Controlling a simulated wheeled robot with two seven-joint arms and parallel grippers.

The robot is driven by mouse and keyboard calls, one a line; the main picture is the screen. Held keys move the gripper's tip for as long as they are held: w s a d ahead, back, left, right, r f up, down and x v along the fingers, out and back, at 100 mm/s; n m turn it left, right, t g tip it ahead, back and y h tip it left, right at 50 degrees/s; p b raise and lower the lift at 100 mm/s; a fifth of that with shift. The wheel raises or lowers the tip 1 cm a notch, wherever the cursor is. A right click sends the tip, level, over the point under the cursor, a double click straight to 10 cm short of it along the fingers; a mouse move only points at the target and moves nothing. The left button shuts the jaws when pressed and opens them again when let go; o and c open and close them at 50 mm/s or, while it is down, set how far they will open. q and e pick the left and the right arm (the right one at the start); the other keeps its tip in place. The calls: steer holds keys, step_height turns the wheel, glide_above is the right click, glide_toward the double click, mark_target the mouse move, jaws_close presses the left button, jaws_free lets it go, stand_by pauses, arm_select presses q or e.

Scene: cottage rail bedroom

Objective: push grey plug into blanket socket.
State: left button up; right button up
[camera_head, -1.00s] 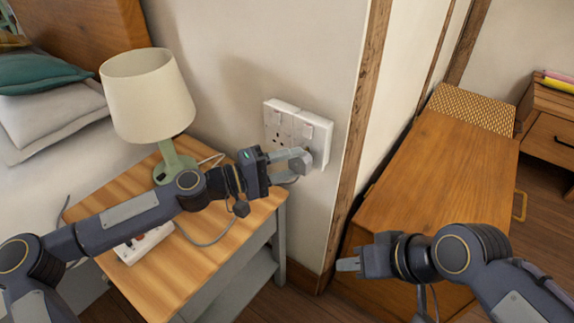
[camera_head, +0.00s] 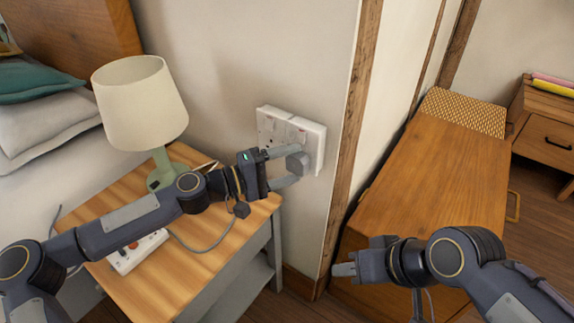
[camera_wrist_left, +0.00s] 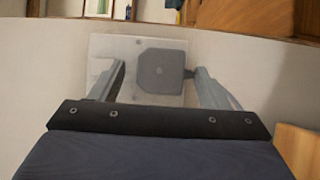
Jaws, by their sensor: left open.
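The grey plug (camera_head: 297,162) is at the right half of the white double wall socket (camera_head: 270,124). It looks close against the faceplate, but I cannot tell whether it is fully seated. In the left wrist view, the plug (camera_wrist_left: 162,72) shows as a grey square in front of the white socket plate (camera_wrist_left: 108,48). My left gripper (camera_head: 289,167) is open, with one finger on each side of the plug and gaps beside it in the wrist view. My right gripper (camera_head: 342,270) is away from the socket, near the wooden chest; its jaw opening is unclear.
A bedside table (camera_head: 205,235) stands below the socket, bearing a lamp (camera_head: 140,103), a white power strip (camera_head: 138,250) and a cable. A wooden post (camera_head: 350,130) is just right of the socket. A wooden chest (camera_head: 440,180) stands to the right.

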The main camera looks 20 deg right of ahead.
arm_select(q)
steer(key=a+p, duration=0.1)
steer(key=a, duration=0.6)
steer(key=shift+s+a, duration=0.35)
steer(key=shift+a, duration=0.05)
